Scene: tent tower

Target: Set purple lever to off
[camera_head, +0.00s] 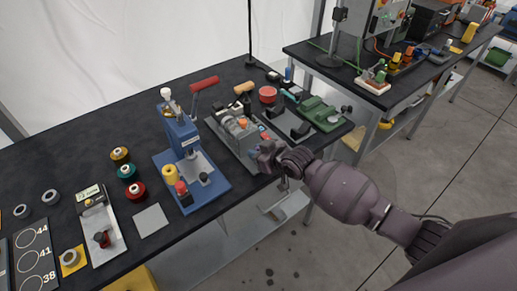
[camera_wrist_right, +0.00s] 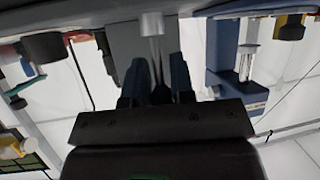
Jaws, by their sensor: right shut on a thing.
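No lever shows a clear purple colour in either view. My right gripper (camera_head: 268,157) is at the front edge of the black table, by the grey machine (camera_head: 236,134). It hides part of that machine's front. In the right wrist view my right gripper's dark fingers (camera_wrist_right: 157,88) are shut on a dark lever (camera_wrist_right: 160,95) at the end of a thin metal rod (camera_wrist_right: 155,52). The rod runs to a silver cylinder (camera_wrist_right: 152,24). The lever's colour and setting cannot be told here. My left gripper is not in view.
A green vise (camera_head: 320,113) stands to the right. Spools, a scale and a grey plate (camera_head: 151,221) lie farther left. Open floor lies in front of the table.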

